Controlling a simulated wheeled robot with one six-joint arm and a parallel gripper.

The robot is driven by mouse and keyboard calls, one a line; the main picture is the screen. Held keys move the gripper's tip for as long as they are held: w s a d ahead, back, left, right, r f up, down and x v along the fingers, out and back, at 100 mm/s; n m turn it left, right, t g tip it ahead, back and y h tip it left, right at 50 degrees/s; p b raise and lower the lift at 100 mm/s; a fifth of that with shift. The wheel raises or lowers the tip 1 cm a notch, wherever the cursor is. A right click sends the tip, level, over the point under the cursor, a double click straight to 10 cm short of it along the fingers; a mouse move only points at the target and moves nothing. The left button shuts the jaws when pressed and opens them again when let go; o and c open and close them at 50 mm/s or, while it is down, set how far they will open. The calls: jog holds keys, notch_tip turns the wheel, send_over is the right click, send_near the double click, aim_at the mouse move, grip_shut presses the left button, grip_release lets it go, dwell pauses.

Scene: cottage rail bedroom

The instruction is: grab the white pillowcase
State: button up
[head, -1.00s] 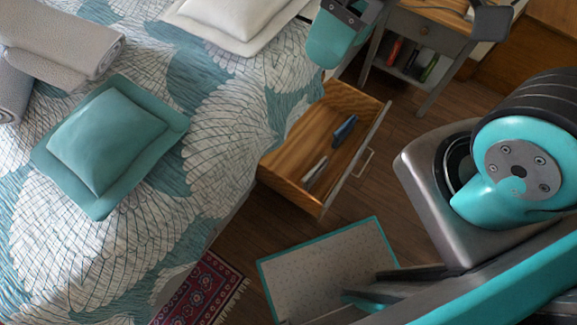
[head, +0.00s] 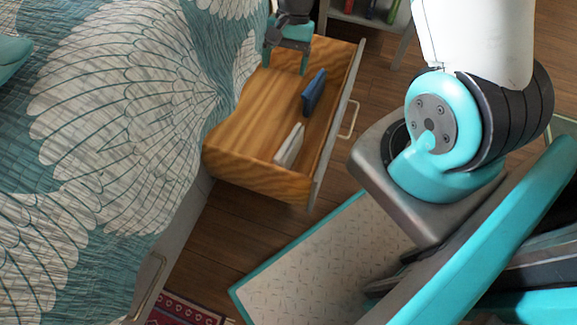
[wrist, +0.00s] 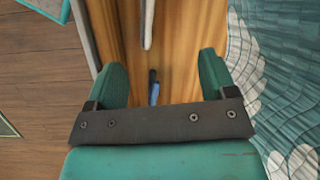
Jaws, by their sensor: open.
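The white pillowcase (head: 289,146) looks like a thin, narrow folded piece standing in the near part of the open wooden drawer (head: 240,130). It also shows at the top of the wrist view (wrist: 148,22). My gripper (head: 285,62) is open and empty, pointing down over the far end of the drawer. In the wrist view, a dark blue folded piece (wrist: 154,92) lies between the line of my two fingers (wrist: 161,72), lower down. The white pillowcase is beyond the fingertips, apart from them.
The blue piece (head: 314,92) stands in the drawer between my gripper and the white pillowcase. The patterned bed (head: 120,110) borders the drawer on the left. The drawer front with its handle (head: 349,119) is on the right. A teal-edged board (head: 320,260) is below.

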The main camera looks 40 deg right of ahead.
aim_at(290, 138)
jog(key=s+f+m+b, duration=0.1)
jog(key=f+b, duration=0.2)
jog(key=f, duration=0.5)
jog(key=f+m+b, duration=0.1)
jog(key=f+b, duration=0.3)
jog(key=f, duration=0.3)
jog(key=s+f+b, duration=0.1)
jog(key=f+b, duration=0.2)
jog(key=f, duration=0.5)
jog(key=shift+s+d+f+m+b, duration=0.1)
jog(key=shift+s+f+m+b, duration=0.2)
jog(key=shift+f+m+b, duration=0.1)
jog(key=b+x, duration=0.4)
jog(key=x, duration=0.1)
jog(key=shift+w+d+f+b, duration=0.1)
jog(key=shift+w+f+b, duration=0.1)
jog(key=shift+f+b, duration=0.15)
jog(key=shift+f, duration=0.1)
jog(key=shift+f+p, duration=0.15)
jog(key=shift+p, duration=0.15)
jog(key=c, duration=1.1)
